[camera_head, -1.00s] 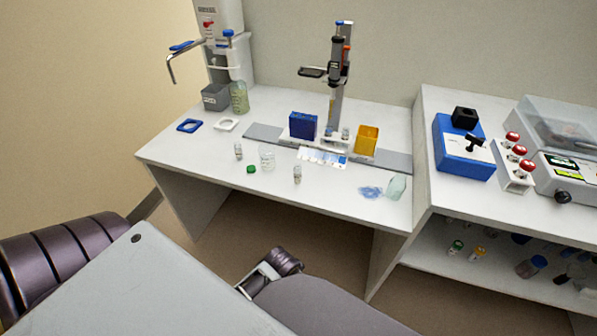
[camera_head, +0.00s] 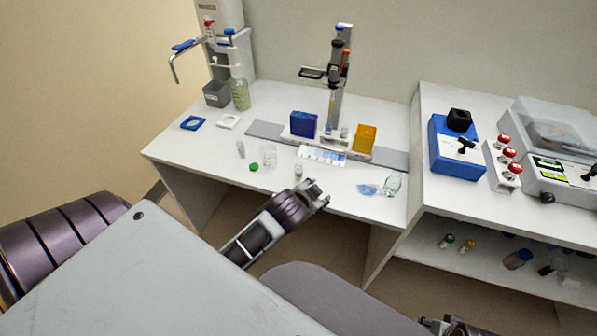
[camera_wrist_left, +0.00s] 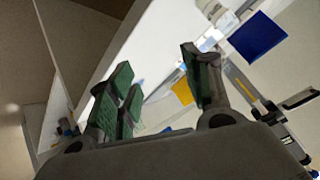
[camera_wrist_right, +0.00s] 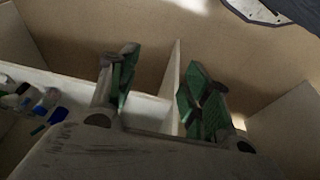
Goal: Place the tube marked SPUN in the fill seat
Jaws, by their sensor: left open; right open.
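Two small pale tubes stand upright on the bench, one at the left (camera_head: 240,149) and one near the front edge (camera_head: 298,172). Their markings are too small to read, so I cannot tell which is SPUN. A lever stand (camera_head: 335,100) rises at the back, with small parts on its base; I cannot make out which is the fill seat. My right gripper (camera_wrist_right: 163,88) is open and empty, low by the shelf unit.
A blue block (camera_head: 303,124) and an orange block (camera_head: 365,138) flank the stand. A clear beaker (camera_head: 269,157), green cap (camera_head: 253,167), blue patch (camera_head: 367,190) and tipped glass (camera_head: 391,185) occupy the front. A blue device (camera_head: 455,150) stands on the right bench.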

